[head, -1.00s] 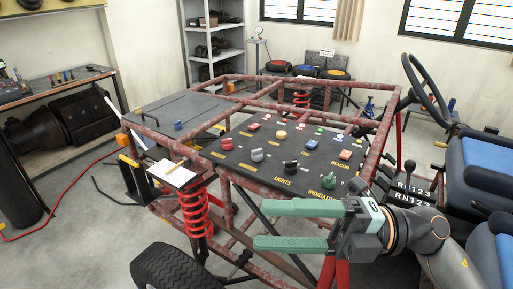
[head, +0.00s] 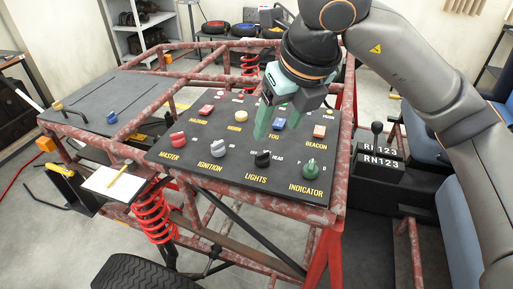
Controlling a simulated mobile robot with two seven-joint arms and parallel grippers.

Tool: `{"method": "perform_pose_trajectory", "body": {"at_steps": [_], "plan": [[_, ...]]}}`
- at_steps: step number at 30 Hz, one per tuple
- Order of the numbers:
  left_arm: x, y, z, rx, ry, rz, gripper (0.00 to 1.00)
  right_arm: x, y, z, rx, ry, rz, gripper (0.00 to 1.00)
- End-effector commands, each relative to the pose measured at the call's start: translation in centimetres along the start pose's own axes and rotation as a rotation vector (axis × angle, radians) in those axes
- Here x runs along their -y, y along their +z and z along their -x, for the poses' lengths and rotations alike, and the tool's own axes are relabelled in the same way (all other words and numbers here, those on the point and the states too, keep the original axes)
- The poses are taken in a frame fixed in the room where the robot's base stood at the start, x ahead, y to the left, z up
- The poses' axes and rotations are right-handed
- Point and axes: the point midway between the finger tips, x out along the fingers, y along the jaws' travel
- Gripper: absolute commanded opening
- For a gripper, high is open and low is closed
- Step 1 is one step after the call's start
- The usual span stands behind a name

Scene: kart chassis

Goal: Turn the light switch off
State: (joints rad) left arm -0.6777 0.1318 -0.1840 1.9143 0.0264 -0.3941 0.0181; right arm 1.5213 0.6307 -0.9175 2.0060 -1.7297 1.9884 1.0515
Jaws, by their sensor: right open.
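The light switch (head: 263,159) is a black rotary knob above the yellow LIGHTS label on the dark control panel (head: 225,180). A HEAD mark shows just right of it; which way the knob points is too small to tell. My right gripper (head: 268,124) hangs over the panel with its green fingers pointing down, a little above and behind the knob in the picture. It is open, holds nothing and appears apart from the knob. My left gripper is out of view.
A grey ignition knob (head: 218,148) and red master knob (head: 178,139) stand left of the switch, a green indicator knob (head: 311,168) right. Several coloured buttons fill the back rows. Rusty red frame tubes (head: 327,215) surround the panel. A gear lever (head: 377,135) stands at right.

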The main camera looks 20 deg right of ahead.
Motion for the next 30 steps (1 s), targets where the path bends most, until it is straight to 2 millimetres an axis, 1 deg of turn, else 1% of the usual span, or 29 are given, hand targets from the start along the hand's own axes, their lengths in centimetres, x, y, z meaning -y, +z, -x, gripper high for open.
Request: {"method": "perform_pose_trajectory", "body": {"at_steps": [9,12,15,18,21,29,30], "plan": [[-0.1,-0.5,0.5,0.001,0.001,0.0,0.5,-0.1,-0.2,-6.4,-0.008,0.002,0.002,0.68],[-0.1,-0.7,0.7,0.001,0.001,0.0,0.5,-0.1,-0.1,-8.2,-0.007,0.004,0.002,0.68],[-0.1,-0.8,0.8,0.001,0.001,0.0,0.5,-0.1,-0.1,-9.6,-0.006,0.005,0.002,0.68],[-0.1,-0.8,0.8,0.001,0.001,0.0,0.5,-0.1,-0.1,-10.5,-0.005,0.005,0.003,0.68],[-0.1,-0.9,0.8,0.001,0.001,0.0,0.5,-0.1,-0.1,-11.0,-0.003,0.005,0.003,0.68],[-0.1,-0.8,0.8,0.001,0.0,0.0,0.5,-0.1,-0.1,-11.2,-0.002,0.005,0.003,0.68],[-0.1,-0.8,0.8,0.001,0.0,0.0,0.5,-0.1,-0.1,-11.2,-0.003,0.005,0.003,0.65]]}}
